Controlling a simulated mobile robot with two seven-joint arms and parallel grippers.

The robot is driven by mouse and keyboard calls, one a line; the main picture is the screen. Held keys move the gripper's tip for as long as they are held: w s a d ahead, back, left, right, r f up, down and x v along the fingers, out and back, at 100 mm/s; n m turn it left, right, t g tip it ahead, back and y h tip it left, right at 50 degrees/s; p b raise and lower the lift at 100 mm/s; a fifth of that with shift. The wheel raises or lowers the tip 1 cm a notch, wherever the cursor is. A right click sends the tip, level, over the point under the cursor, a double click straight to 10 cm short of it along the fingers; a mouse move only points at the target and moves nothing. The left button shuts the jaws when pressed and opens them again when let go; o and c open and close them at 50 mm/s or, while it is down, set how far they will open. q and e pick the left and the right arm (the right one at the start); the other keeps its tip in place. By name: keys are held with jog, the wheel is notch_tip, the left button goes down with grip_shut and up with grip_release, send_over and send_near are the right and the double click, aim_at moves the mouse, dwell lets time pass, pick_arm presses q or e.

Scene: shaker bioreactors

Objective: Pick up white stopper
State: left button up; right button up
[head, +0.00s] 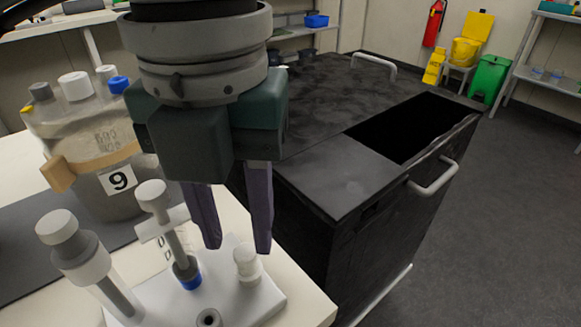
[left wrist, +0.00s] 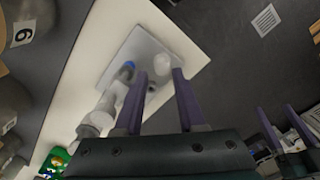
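A small white stopper (head: 247,264) stands upright near the right side of a white holder plate (head: 262,297) on the table. It also shows in the left wrist view (left wrist: 163,64), near and just beyond the fingertips. My left gripper (head: 238,248) points down with its two purple fingers apart and nothing between them. In the head view its fingertips are just above the stopper; I cannot tell the exact height gap. In the left wrist view the open fingers (left wrist: 159,74) point toward the stopper.
Two white-and-grey plunger-like tools (head: 80,258) (head: 165,225) stand up from the plate, left of the stopper. A bioreactor vessel marked 9 (head: 110,150) stands behind them on a grey mat. A black cabinet (head: 330,180) with an opening is beyond the table's right edge.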

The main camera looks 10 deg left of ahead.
aim_at(245, 253)
pick_arm(q)
notch_tip(245, 253, down, 5)
jog(key=shift+d+r, duration=0.1)
jog(key=shift+d, duration=0.05)
grip_shut()
dwell(0.4)
